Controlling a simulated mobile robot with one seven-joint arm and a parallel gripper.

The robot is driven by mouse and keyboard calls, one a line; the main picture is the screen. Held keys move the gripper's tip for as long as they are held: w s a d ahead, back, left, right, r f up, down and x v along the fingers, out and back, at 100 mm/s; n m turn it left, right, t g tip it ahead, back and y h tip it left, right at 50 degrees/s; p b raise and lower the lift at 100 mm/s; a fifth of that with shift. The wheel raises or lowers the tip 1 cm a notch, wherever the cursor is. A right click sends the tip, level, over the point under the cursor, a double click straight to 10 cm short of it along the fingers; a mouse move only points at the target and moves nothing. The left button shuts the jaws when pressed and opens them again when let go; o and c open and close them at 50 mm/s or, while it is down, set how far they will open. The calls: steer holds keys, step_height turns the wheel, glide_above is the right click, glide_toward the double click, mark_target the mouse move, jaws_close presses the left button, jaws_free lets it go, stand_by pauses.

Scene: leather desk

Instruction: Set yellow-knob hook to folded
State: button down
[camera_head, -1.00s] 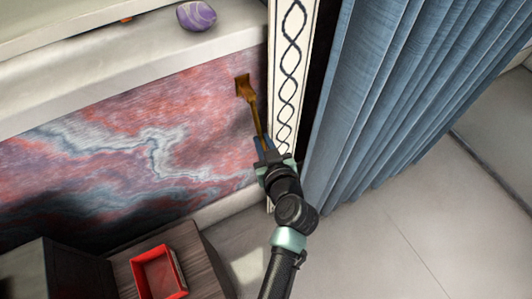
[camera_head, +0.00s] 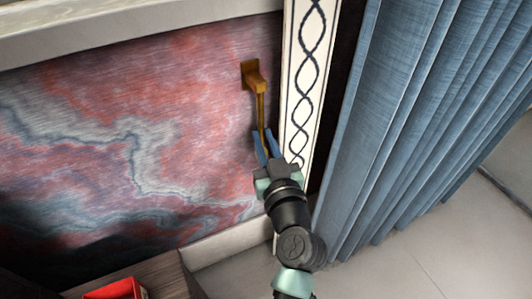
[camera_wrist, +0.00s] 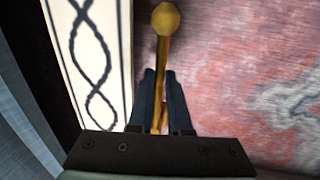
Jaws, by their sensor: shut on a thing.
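The hook is a brownish-gold bracket (camera_head: 252,76) on the marbled wall, with a thin rod running down from it in the head view. In the wrist view its round yellow knob (camera_wrist: 166,18) shows beyond my fingertips, and the rod passes down between the fingers. My gripper (camera_head: 265,134) is shut on the rod, below the bracket in the head view. Its blue fingers also show in the wrist view (camera_wrist: 160,78). The knob is hidden by my gripper in the head view.
A white strip with a dark braided pattern (camera_head: 305,70) stands just right of the hook. A blue curtain (camera_head: 400,110) hangs further right. A red box (camera_head: 115,290) sits on a wooden surface at the lower left. The floor at lower right is clear.

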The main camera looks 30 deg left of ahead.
steer(key=shift+a+r, duration=0.1)
steer(key=shift+r, duration=0.05)
stand_by(0.4)
steer(key=c, duration=0.8)
jaws_free()
steer(key=shift+w, duration=0.1)
steer(key=shift+c, duration=0.2)
steer(key=shift+f, duration=0.2)
